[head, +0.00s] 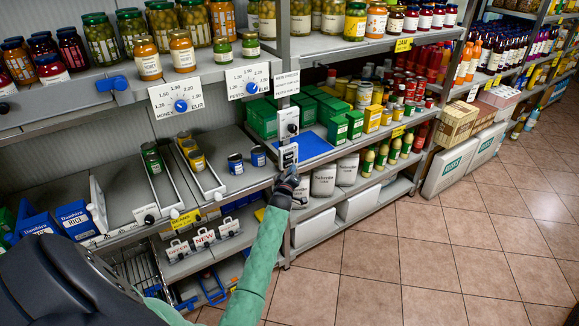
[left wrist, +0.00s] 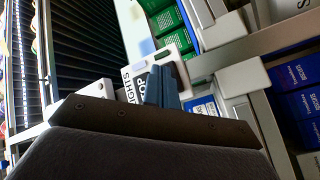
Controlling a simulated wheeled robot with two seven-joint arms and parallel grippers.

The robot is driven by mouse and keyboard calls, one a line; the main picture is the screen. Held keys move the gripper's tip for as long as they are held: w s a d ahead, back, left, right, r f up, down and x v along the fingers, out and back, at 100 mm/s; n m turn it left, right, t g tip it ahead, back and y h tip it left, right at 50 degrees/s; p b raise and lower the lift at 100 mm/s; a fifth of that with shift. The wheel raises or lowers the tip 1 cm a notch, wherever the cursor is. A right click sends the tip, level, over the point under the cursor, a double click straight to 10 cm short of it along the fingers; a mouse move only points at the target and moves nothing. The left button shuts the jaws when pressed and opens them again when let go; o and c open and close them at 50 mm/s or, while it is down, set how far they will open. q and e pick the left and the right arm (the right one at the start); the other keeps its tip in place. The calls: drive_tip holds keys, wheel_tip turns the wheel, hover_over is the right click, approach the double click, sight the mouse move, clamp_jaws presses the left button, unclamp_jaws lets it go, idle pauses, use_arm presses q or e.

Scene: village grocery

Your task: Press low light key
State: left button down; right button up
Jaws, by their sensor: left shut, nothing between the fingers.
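A small white light switch box (head: 288,157) is on the shelf upright, right of the grey shelf bay. I cannot tell which key is the low one, and part of the face is hidden behind the fingers. My left gripper (head: 288,180) is shut and empty, with its tips just below and close to the box. In the left wrist view its blue fingers (left wrist: 163,87) overlap the box; I cannot tell if they touch it. My right gripper is out of view.
A second white box (head: 288,122) with dark knobs is just above. A blue mat (head: 308,147) lies on the shelf to the right, near green boxes (head: 337,130). Tiled floor (head: 430,240) is free at the right.

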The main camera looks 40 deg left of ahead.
use_arm(q)
drive_tip(key=shift+a, duration=0.15)
idle(0.3)
drive_tip(key=shift+w+a, duration=0.2)
drive_tip(key=shift+a, duration=0.05)
drive_tip(key=shift+s+d, duration=0.1)
drive_tip(key=shift+d, duration=0.05)
drive_tip(key=shift+s+d, duration=0.15)
drive_tip(key=shift+d, duration=0.1)
idle(0.5)
drive_tip(key=s+d+p, duration=0.2)
drive_tip(key=d, duration=0.3)
drive_tip(key=shift+d, duration=0.3)
